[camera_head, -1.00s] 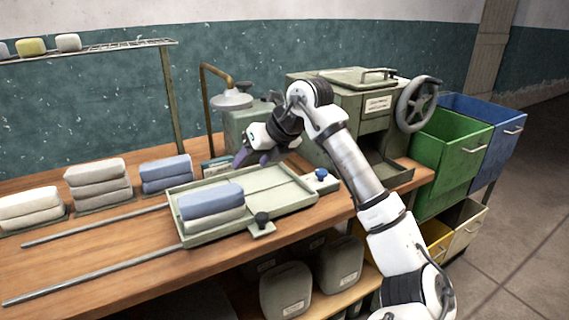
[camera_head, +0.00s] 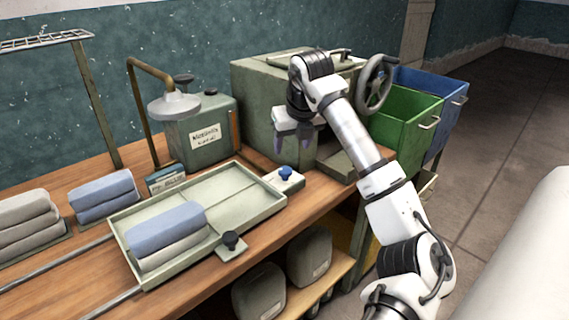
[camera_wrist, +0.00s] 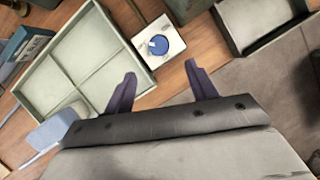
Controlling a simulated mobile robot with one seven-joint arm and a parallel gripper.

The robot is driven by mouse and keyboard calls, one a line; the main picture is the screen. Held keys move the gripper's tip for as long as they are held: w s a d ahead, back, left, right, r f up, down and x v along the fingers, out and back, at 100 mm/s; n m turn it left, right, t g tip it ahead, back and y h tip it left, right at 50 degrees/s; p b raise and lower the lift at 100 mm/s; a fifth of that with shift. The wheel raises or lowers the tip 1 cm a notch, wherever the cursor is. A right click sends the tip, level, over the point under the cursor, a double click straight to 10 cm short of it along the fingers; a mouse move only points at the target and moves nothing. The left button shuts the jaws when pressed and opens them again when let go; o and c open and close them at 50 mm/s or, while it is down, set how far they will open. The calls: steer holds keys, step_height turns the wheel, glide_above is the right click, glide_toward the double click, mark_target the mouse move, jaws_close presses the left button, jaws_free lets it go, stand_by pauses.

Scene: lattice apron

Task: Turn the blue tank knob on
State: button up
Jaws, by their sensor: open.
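The blue tank knob (camera_head: 286,172) sits on a small pale plate (camera_head: 284,182) at the right corner of the shallow green tray. In the wrist view the knob (camera_wrist: 158,45) is a round blue cap with a pale mark, on its square plate beyond my fingertips. My gripper (camera_head: 293,144) is open and empty, pointing down, above and just behind the knob in the head view. In the wrist view my gripper's two dark fingers (camera_wrist: 160,82) are spread apart, and the knob lies ahead between their directions, not touched.
The tray (camera_head: 240,190) holds folded blue and white cloths (camera_head: 166,230). A black knob (camera_head: 231,239) is at its front edge. A green machine (camera_head: 258,110) with a handwheel (camera_head: 376,84) stands behind my gripper. A tank (camera_head: 203,135) and lamp-like spout (camera_head: 174,105) stand behind the tray.

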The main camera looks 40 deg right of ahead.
mark_target(286, 170)
steer(key=p+x, duration=0.1)
steer(key=x, duration=0.9)
steer(key=shift+w+f+p, duration=0.1)
steer(key=shift+f+p, duration=0.1)
steer(key=shift+p, duration=0.15)
steer(key=c, duration=1)
